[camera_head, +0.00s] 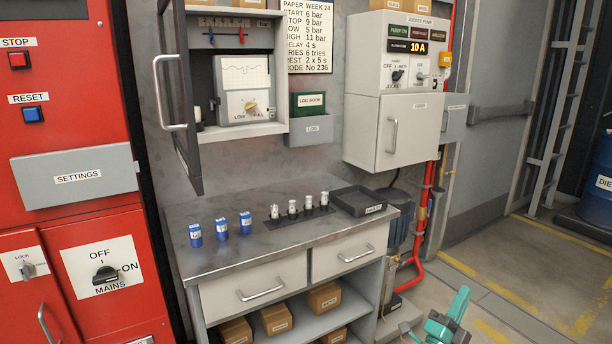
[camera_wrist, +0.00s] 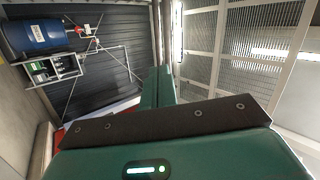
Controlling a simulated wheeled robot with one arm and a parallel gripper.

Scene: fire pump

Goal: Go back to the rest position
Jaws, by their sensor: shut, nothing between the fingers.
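My gripper (camera_wrist: 160,76) shows in the wrist view as a narrow teal shape beyond a dark, screwed bar on a teal housing with a lit green light. Its fingers are together with nothing visible between them. It points up toward the ceiling panels, clear of nearby objects. In the head view a teal part of my arm (camera_head: 446,322) shows low at the right, away from the workbench; the rest is cut off by the lower edge.
The workbench (camera_head: 240,258) carries blue containers (camera_head: 220,226), a row of white-topped pieces (camera_head: 292,207) and a dark tray (camera_head: 358,202). An open cabinet door (camera_head: 178,100) juts out above its left side. A blue barrel (camera_head: 600,190) stands at right; the floor before it is clear.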

